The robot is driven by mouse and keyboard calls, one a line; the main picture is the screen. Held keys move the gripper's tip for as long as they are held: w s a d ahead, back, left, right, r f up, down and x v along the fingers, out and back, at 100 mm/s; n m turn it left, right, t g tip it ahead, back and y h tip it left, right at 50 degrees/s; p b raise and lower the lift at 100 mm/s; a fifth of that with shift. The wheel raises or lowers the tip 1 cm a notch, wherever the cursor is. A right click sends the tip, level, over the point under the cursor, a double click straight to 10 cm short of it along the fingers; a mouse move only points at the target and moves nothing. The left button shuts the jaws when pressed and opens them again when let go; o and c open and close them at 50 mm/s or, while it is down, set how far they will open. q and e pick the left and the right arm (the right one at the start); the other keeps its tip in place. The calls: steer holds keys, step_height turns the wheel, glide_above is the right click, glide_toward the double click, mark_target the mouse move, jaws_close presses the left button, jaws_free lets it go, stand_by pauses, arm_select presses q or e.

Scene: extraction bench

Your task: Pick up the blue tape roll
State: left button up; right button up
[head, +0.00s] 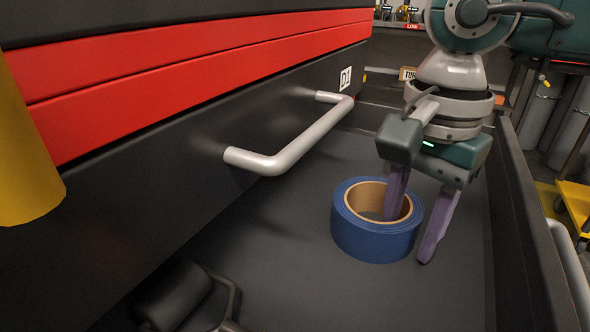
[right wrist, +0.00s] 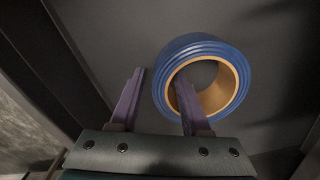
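The blue tape roll (head: 372,240) lies flat on the dark drawer floor in the head view. It has a tan cardboard core. It also shows in the right wrist view (right wrist: 173,62). My right gripper (head: 410,238) comes down from above with its purple fingers spread. One finger is inside the roll's core and the other is outside, so the roll's wall lies between them. In the right wrist view the fingers (right wrist: 160,85) straddle the wall, with a visible gap at the outer finger. My left gripper is not in view.
The roll is in an open drawer (head: 300,285) with a grey handle (head: 290,145) on the black front marked D1 beside it. A dark cylindrical object (head: 178,295) lies at the bottom left. The drawer's right wall (head: 530,230) is close to my gripper.

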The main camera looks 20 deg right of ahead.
jaws_close()
stand_by(0.6)
